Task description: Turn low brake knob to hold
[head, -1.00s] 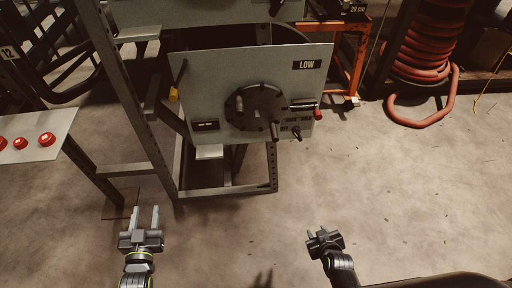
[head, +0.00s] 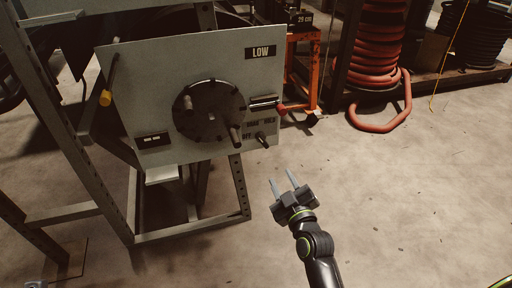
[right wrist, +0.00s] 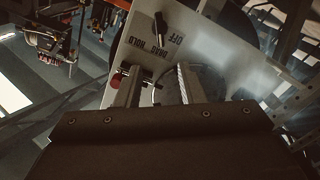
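The brake knob (head: 262,139) is a small black bar knob at the lower right of the grey panel (head: 130,75) marked LOW. It also shows in the right wrist view (right wrist: 162,31), beside the lettering HOLD, DRAG and OFF, which appears upside down. I cannot tell for sure which word it points to. My right gripper (head: 282,178) is open and empty, below and right of the knob and apart from it. Its two fingers also show apart in the right wrist view (right wrist: 156,84). Only a grey sliver, probably my left gripper (head: 36,284), shows at the bottom left edge.
A black disc (head: 205,108) with a protruding handle (head: 235,134) sits left of the knob. A red-tipped lever (head: 281,109) sticks out just above it. An orange stand (head: 306,75) and red hose coil (head: 374,60) stand behind right. The floor at right is clear.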

